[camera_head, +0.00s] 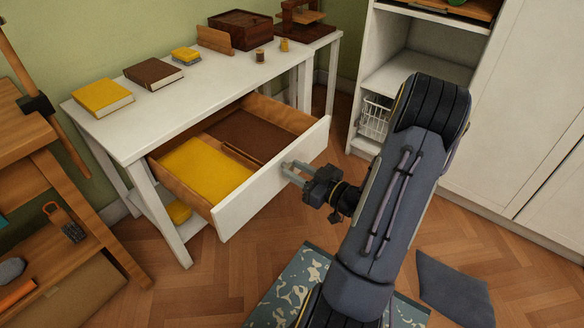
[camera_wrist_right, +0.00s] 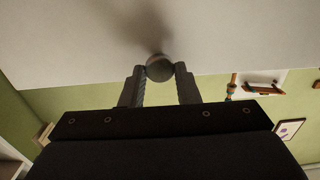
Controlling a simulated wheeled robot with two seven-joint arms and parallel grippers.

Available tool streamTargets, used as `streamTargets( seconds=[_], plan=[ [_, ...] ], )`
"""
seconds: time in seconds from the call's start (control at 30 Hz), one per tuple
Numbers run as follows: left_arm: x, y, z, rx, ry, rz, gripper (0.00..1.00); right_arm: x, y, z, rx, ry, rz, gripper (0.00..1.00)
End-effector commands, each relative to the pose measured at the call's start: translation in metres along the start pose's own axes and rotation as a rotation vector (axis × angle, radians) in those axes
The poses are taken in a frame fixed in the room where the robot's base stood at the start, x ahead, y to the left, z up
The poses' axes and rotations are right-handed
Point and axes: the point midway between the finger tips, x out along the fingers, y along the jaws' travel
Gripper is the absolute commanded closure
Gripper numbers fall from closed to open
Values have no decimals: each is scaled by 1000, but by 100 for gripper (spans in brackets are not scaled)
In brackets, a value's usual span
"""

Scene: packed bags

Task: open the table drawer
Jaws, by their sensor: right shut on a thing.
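The white table (camera_head: 150,134) stands against the green wall. Its drawer (camera_head: 272,187) is pulled well out, and its inside shows a yellow item (camera_head: 205,172) and a brown item (camera_head: 248,134) lying flat. My right gripper (camera_head: 288,167) is at the drawer's white front, shut on the knob. In the right wrist view the round knob (camera_wrist_right: 159,67) sits between the two fingers (camera_wrist_right: 160,76), against the pale front. In the head view the fingers mostly hide the knob. My left gripper is not in view.
On the table top lie a yellow book (camera_head: 103,97), a brown book (camera_head: 153,73) and a dark wooden box (camera_head: 240,29). A white cabinet (camera_head: 400,75) with a wire basket (camera_head: 375,117) stands right. A wooden bench (camera_head: 40,190) stands left. A patterned rug (camera_head: 290,285) and grey cushion (camera_head: 453,290) lie on the floor.

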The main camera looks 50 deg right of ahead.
Motion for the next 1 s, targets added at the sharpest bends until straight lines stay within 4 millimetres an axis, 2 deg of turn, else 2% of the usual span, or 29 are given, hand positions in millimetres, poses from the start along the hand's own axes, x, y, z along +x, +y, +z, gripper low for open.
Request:
streamTargets(
  seconds=[0.2,0.23,0.4,0.73,1.0],
  plan=[
    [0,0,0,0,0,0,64,0,-1,0,0,0,-2,100],
    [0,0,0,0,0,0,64,0,-1,0,0,0,-2,70],
    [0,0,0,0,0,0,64,0,0,0,0,0,-2,51],
    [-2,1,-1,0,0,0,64,-5,0,0,-1,-3,1,51],
    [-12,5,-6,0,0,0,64,-48,1,-1,1,-4,4,51]
  ],
)
